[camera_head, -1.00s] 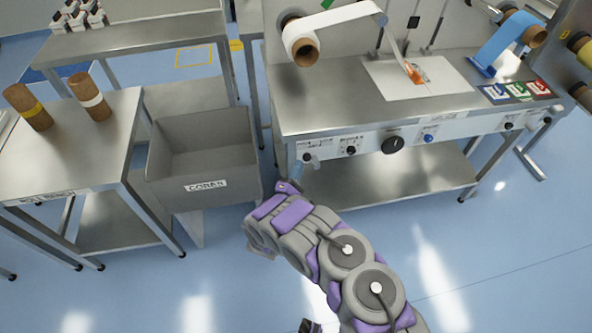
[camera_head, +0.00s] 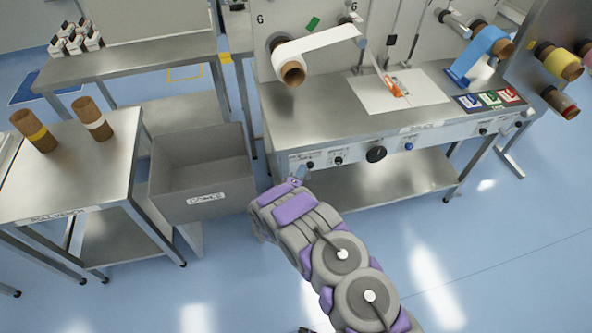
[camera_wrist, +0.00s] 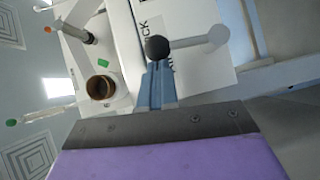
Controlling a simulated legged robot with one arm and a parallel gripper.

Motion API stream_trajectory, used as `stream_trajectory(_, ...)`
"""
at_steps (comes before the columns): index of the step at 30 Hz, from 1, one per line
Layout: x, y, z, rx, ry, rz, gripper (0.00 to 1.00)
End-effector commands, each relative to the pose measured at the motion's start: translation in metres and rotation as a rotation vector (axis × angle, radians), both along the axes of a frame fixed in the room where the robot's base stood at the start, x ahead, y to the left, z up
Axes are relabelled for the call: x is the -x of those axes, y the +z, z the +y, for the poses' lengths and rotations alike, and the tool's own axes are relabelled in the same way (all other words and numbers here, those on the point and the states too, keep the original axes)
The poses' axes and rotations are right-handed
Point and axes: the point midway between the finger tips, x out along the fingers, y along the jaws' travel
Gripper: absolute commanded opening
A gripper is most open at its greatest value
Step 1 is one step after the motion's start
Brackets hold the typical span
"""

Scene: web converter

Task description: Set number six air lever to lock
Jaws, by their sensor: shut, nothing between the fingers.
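A lever with a black ball knob (camera_wrist: 157,47) and a pale round hub (camera_wrist: 218,35) shows in the wrist view. Its arm runs right from the knob to the hub. Printed lettering, partly hidden and ending in "OCK", sits behind the knob. My gripper (camera_wrist: 156,66) is shut and empty, its blue fingertips right at the knob; I cannot tell whether they touch. In the head view my gripper (camera_head: 299,173) is at the left end of the machine's front control strip (camera_head: 355,158), and it hides the lever there. A "6" (camera_head: 260,19) marks the upright panel above.
A grey bin (camera_head: 178,208) stands left of my gripper. A steel table (camera_head: 75,190) with two cardboard cores is farther left. A white roll (camera_head: 293,72) sits above the machine's steel top (camera_head: 290,117). Open blue floor lies to the right.

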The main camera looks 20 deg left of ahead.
Motion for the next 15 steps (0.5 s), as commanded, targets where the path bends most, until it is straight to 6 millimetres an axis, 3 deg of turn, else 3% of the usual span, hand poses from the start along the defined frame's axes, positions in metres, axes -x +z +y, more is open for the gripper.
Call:
stream_trajectory(1, -0.003, 0.007, -0.004, -0.037, -0.002, 0.023, 0.0)
stream_trajectory(15, -0.019, 0.009, -0.03, -0.356, -0.002, 0.216, 0.0)
